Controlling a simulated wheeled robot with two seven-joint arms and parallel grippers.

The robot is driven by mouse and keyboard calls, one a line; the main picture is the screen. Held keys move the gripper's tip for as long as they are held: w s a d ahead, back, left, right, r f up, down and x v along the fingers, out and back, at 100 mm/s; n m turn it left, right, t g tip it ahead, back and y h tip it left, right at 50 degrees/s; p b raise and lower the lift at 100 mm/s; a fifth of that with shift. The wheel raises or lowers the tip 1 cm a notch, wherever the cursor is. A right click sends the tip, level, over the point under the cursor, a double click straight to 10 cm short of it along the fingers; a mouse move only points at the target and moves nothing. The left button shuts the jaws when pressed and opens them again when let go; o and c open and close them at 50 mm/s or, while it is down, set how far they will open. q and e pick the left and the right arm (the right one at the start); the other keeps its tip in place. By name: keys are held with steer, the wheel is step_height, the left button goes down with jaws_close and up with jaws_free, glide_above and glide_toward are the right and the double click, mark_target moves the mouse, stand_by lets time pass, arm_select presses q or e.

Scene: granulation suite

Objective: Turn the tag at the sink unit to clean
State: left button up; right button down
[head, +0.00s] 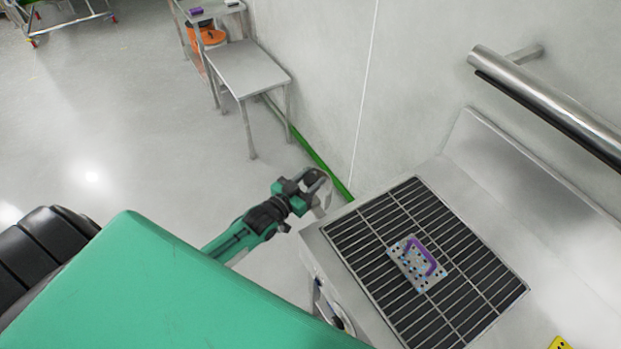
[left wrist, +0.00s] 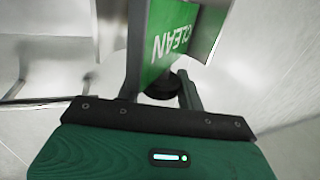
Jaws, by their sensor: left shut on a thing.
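The tag (left wrist: 172,42) shows a green face with the white word CLEAN, seen upside down in the left wrist view. A metal frame stands around its face. My left gripper (left wrist: 163,88) is shut on the tag, with a dark round knob between its fingers. In the head view my left gripper (head: 320,180) is at the left end of the sink unit (head: 318,240), and the tag is mostly hidden there. My right gripper is not in view.
A dark grate (head: 365,235) covers the sink top, with a perforated metal plate with a purple handle (head: 418,262) on it. A steel rail (head: 540,95) runs along the wall. A small steel table (head: 248,68) stands farther back.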

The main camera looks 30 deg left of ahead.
arm_select(q)
steer(key=shift+w+r, duration=0.1)
steer(key=shift+r, duration=0.05)
steer(key=o, duration=1)
steer(key=shift+s+a+f, duration=0.1)
steer(key=shift+s+f, duration=0.15)
steer(key=shift+s, duration=0.35)
steer(key=shift+b+v, duration=2.15)
steer(key=shift+v, duration=4.2)
steer(key=shift+r, duration=0.1)
